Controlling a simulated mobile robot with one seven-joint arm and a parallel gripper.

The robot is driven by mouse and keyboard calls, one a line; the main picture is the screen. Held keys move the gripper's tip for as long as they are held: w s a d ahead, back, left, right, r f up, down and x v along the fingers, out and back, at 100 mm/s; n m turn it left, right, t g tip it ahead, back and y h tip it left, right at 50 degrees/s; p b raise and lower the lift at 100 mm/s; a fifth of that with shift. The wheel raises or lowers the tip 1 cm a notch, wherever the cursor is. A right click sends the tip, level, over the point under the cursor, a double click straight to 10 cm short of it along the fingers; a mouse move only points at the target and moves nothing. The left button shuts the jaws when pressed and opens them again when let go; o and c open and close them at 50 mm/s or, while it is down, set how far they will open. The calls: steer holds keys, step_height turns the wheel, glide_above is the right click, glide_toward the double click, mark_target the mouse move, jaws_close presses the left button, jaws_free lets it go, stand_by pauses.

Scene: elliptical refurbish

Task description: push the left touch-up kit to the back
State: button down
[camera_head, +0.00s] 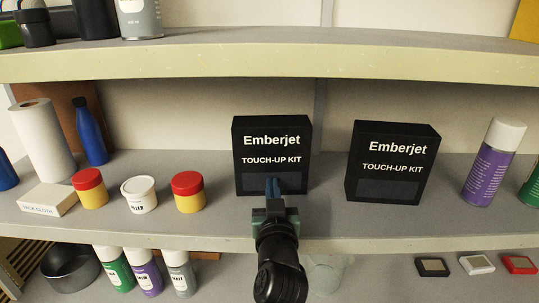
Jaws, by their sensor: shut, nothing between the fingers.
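Two black boxes labelled "Emberjet TOUCH-UP KIT" stand upright on the middle shelf. The left touch-up kit (271,158) sits a little farther back than the right touch-up kit (392,163). My gripper (272,188) is shut and empty. Its fingertips are in front of the lower middle of the left kit's front face and cover a small part of it. I cannot tell whether the tips touch the box.
The middle shelf (325,215) has free room between the two kits. Left of the left kit stand a red-lidded yellow jar (188,193), a white filler tub (140,195) and another red-lidded jar (90,189). A purple spray can (492,165) stands at right. The upper shelf edge (270,66) runs above the kits.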

steer(key=shift+w+a+b, duration=0.1)
steer(key=shift+w+b, duration=0.55)
steer(key=shift+w, duration=0.3)
steer(key=shift+r, duration=0.1)
